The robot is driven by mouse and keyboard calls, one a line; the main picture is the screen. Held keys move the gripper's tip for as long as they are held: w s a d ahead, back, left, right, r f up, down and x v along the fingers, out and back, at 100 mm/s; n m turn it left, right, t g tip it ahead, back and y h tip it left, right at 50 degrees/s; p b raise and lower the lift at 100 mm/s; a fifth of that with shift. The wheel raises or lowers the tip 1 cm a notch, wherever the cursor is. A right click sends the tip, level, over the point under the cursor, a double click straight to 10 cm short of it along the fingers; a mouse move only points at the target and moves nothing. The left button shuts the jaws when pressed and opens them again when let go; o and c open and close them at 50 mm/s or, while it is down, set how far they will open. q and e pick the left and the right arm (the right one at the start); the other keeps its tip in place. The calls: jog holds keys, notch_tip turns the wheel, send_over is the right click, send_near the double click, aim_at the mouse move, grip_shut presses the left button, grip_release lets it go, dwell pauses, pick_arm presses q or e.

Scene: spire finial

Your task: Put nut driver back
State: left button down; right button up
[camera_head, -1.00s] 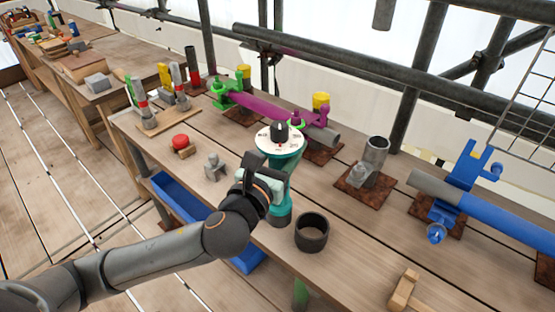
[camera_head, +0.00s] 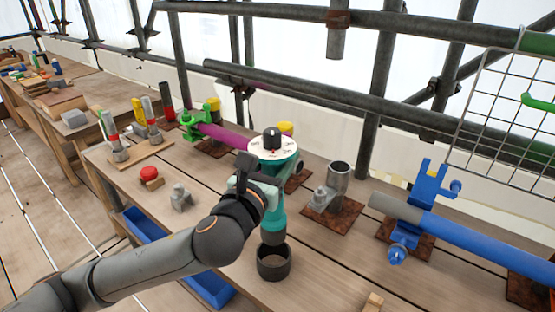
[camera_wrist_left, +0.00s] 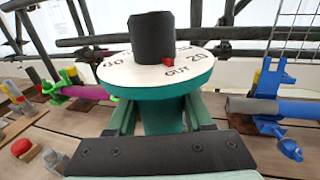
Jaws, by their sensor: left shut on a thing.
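The nut driver (camera_head: 277,180) is a teal upright tool with a white marked dial and black knob on top. My left gripper (camera_head: 262,186) is shut on its body, below the dial. In the left wrist view the driver (camera_wrist_left: 170,76) fills the middle, between the fingers of the gripper (camera_wrist_left: 160,118). A dark round holder (camera_head: 274,264) stands on the bench directly below the driver. The driver's dark lower end is at the holder's rim; I cannot tell whether it is inside or just above. My right gripper is not in view.
A grey upright tube on a rusty plate (camera_head: 335,215) and a blue clamp with a blue pipe (camera_head: 425,215) stand to the right. A red button (camera_head: 149,173) and a small grey part (camera_head: 181,197) sit left. A blue bin (camera_head: 150,232) lies below the bench edge.

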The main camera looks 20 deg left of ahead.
pick_arm(q)
jog(key=shift+r, duration=0.25)
jog(key=shift+f+b, duration=1.35)
jog(key=shift+f, duration=2.05)
jog(key=shift+f+b, duration=0.95)
jog(key=shift+f, duration=0.6)
jog(key=shift+f+b, duration=0.55)
jog(key=shift+f, duration=0.35)
